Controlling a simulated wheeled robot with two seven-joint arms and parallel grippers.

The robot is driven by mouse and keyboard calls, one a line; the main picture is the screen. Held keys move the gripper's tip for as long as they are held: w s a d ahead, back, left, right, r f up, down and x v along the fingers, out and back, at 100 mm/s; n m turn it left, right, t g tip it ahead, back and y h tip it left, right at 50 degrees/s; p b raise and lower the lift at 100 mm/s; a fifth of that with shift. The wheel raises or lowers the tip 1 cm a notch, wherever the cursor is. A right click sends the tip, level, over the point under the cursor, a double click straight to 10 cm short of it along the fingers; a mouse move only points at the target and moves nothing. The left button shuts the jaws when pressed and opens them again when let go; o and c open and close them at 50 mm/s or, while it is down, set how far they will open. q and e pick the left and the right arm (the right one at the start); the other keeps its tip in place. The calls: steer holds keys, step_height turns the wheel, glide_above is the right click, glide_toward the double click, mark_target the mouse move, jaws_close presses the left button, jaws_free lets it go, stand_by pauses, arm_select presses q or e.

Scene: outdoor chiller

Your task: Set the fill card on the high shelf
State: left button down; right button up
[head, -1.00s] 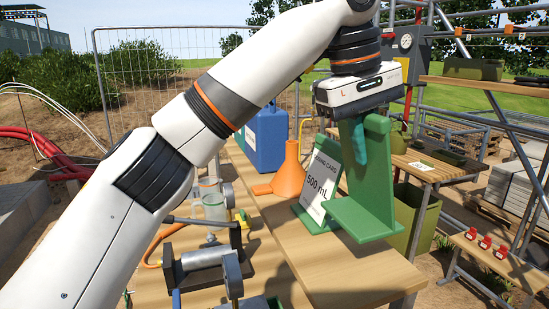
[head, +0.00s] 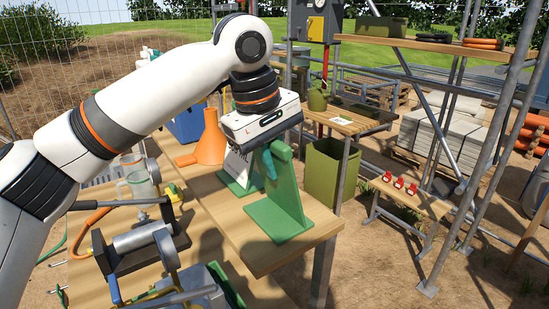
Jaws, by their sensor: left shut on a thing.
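My left gripper (head: 268,138) is shut on the top of a green L-shaped card stand (head: 283,214), which is upright with its plain green side towards me. No label shows on it, so I cannot read whether it is the fill card. Its foot is over the front right end of the wooden table (head: 258,252); I cannot tell whether it touches the wood. A second green stand with a white printed card (head: 237,166) is just behind it, partly covered. The high shelf (head: 410,42) is at the upper right, on a metal scaffold. My right gripper is out of view.
The high shelf holds a green box (head: 382,26) and black and orange rings (head: 483,43), with bare wood between them. A lower slatted shelf (head: 345,121), a green bin (head: 325,172) and a small bench (head: 412,205) with red items are on the right. Scaffold poles (head: 499,140) stand in front.

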arm_select(q)
steer(key=shift+f, duration=0.15)
steer(key=c, duration=1.4)
jaws_free()
steer(key=shift+w, duration=0.1)
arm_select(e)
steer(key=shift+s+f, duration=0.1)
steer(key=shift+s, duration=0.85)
arm_select(q)
steer(key=shift+r, duration=0.3)
steer(key=b+v, duration=0.1)
steer(key=v, duration=1)
steer(key=shift+r+b, duration=0.35)
steer(key=shift+b, duration=0.05)
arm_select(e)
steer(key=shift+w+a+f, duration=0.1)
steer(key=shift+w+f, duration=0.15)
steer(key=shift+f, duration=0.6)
